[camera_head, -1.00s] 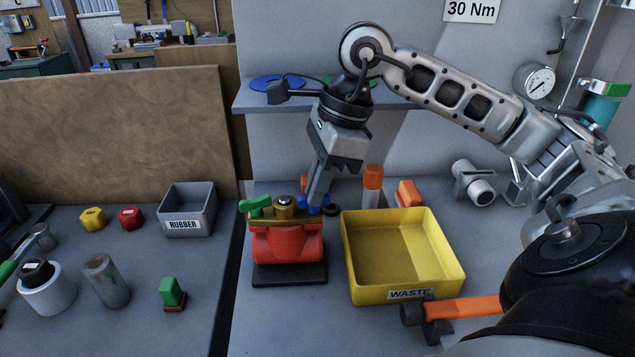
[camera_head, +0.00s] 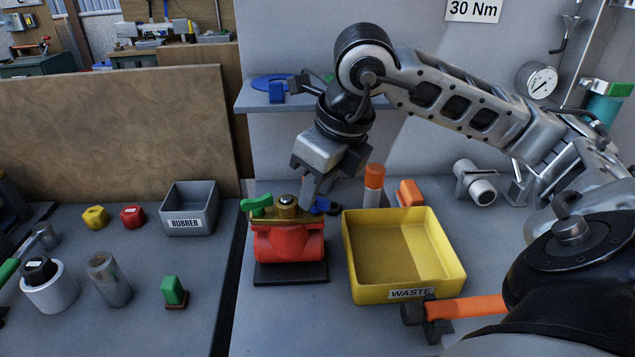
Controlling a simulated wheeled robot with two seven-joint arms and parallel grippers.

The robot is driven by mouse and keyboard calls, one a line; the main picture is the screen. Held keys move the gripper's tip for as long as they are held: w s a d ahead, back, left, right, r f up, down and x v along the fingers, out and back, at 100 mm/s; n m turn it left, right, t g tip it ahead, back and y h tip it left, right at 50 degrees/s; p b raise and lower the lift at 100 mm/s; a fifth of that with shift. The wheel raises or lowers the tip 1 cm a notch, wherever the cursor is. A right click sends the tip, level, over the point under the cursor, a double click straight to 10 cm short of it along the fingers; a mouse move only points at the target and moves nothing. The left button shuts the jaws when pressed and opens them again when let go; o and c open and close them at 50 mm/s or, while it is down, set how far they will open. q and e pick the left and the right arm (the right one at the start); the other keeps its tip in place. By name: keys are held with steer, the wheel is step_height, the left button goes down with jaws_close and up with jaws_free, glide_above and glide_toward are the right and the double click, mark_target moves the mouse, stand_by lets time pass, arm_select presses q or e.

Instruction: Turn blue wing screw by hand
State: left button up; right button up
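The blue wing screw (camera_head: 322,204) sits on the right side of the brass top of a red valve body (camera_head: 288,243). A green wing screw (camera_head: 257,205) is on the left side of the same top. My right gripper (camera_head: 309,198) points down at the blue wing screw from above. Its fingers overlap the screw's left part, and the blue wing shows to their right. I cannot tell whether the fingers are closed on it. My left gripper is not in view.
A yellow bin marked WASTE (camera_head: 447,275) stands right of the valve. An orange-capped bottle (camera_head: 373,185) is behind it. A hammer with an orange handle (camera_head: 468,307) lies in front. A grey RUBBER bin (camera_head: 190,222) stands left.

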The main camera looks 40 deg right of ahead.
step_height(320, 180, up, 6)
steer(key=p, duration=0.5)
stand_by(0.4)
